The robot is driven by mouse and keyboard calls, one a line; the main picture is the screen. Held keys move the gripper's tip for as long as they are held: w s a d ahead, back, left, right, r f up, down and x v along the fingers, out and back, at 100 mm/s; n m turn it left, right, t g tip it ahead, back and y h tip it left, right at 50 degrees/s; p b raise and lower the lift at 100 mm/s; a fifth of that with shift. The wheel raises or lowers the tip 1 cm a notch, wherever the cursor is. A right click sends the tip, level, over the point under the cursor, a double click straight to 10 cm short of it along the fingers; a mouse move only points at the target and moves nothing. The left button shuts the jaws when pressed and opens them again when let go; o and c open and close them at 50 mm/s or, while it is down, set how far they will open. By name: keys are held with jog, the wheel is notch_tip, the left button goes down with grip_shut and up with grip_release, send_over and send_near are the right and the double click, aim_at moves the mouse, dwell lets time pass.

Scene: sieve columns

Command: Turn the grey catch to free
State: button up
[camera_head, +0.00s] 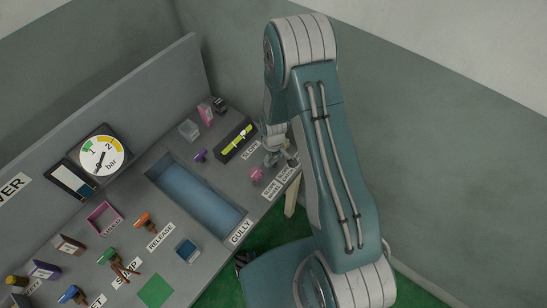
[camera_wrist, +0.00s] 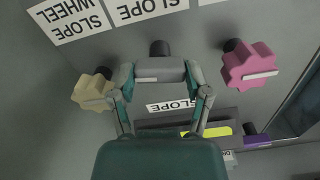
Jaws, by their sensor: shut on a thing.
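The grey catch (camera_wrist: 160,72) is in the upper middle of the wrist view, in front of a dark round hub. A short white mark on it lies nearly level in the picture. My gripper (camera_wrist: 161,82) has its two fingers on either side of the catch and is shut on it. In the head view my gripper (camera_head: 276,150) is low over the far right end of the grey bench. The catch cannot be made out there. Slope labels (camera_wrist: 147,9) lie above the catch in the wrist view, upside down and partly cut off.
A cream knob (camera_wrist: 92,91) is close left of my gripper, and a pink knob (camera_wrist: 250,68) stands to the right. A black level with a yellow strip (camera_head: 235,142) and a purple knob (camera_head: 200,155) are nearby. A blue trough (camera_head: 197,194) is sunk in the bench.

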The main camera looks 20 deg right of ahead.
jog(key=shift+w+n, duration=0.1)
jog(key=shift+n, duration=1)
jog(key=o, duration=1.2)
jog(key=shift+c, duration=0.2)
jog(key=shift+r, duration=0.1)
notch_tip(320, 180, up, 12)
